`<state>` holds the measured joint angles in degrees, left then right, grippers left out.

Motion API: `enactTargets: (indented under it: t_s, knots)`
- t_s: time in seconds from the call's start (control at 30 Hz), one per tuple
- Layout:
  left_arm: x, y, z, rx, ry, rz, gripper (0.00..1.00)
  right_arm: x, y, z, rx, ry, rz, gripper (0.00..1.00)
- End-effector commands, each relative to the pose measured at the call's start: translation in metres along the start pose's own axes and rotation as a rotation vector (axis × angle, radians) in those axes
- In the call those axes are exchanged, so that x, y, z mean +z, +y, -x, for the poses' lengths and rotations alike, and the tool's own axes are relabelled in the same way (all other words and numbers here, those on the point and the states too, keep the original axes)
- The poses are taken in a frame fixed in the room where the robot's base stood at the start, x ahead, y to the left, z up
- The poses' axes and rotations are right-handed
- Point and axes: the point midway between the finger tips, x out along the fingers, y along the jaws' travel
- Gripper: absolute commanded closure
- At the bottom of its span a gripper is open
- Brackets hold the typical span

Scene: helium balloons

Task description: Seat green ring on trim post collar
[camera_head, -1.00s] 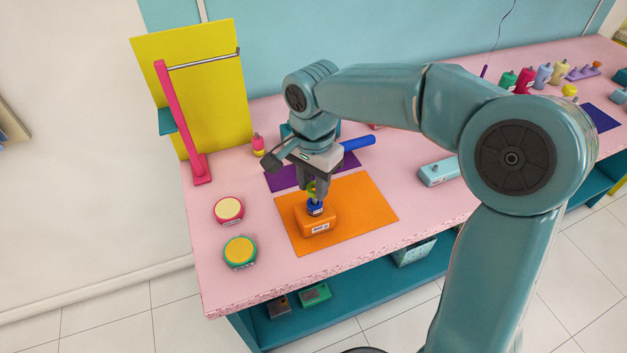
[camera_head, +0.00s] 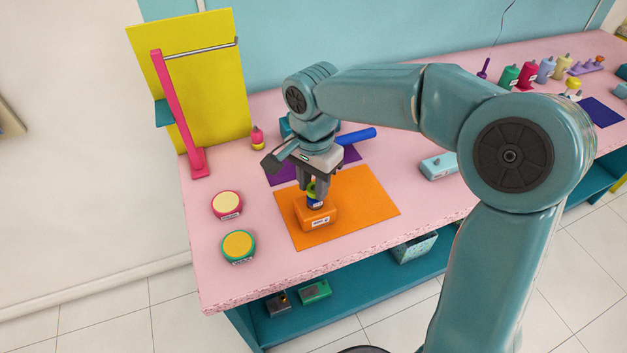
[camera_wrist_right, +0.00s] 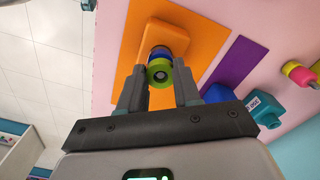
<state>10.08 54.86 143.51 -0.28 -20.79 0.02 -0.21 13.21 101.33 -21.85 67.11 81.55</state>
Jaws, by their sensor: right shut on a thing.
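The green ring (camera_head: 311,190) is between the fingers of my right gripper (camera_head: 314,192), which is shut on it. In the right wrist view the green ring (camera_wrist_right: 159,73) sits between the fingertips of the gripper (camera_wrist_right: 160,80). The trim post has an orange base (camera_head: 317,218) and a blue collar (camera_head: 316,203). The ring is right at the top of the blue collar (camera_wrist_right: 160,52) and looks lined up with it. I cannot tell whether it rests fully on the collar. My left gripper is not in view.
The post stands on an orange mat (camera_head: 368,205) on the pink table (camera_head: 270,262). A red tub (camera_head: 227,205) and a green tub (camera_head: 239,246) stand to the left. A pink stand (camera_head: 178,115) is before a yellow board (camera_head: 222,95). A blue cylinder (camera_head: 357,136) lies behind.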

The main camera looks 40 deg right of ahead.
Motion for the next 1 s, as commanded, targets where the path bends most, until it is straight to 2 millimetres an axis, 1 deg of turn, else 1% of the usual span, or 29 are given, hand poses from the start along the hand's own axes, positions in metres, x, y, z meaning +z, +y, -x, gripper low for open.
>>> enactTargets:
  t_s: [0.3,0.33,0.37,0.4,0.67,0.77,0.87,0.97,1.0]
  knots:
    - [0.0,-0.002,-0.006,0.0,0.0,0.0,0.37,0.0,0.0,-0.009,0.0,0.0,0.0,0.99]
    - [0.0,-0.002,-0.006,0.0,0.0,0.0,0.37,0.0,0.0,-0.008,0.0,0.0,0.0,0.61]
    - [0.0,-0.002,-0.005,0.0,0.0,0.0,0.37,0.0,0.0,-0.008,0.0,0.0,0.0,0.51]
    - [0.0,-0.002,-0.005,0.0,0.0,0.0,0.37,0.0,0.0,-0.008,0.0,0.0,0.0,0.38]
    - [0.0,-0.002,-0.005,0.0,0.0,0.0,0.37,0.0,0.0,-0.007,0.0,0.0,0.0,0.38]
    - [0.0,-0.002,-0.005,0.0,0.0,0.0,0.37,0.0,0.0,-0.003,-0.001,0.001,0.0,0.38]
    - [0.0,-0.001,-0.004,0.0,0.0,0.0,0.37,0.0,-0.001,0.011,-0.003,0.002,0.0,0.38]
    - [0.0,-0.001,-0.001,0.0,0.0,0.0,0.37,0.0,-0.001,0.034,-0.006,0.001,0.0,0.38]
    - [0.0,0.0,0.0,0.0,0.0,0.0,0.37,0.0,-0.001,0.045,-0.007,0.001,0.0,0.38]
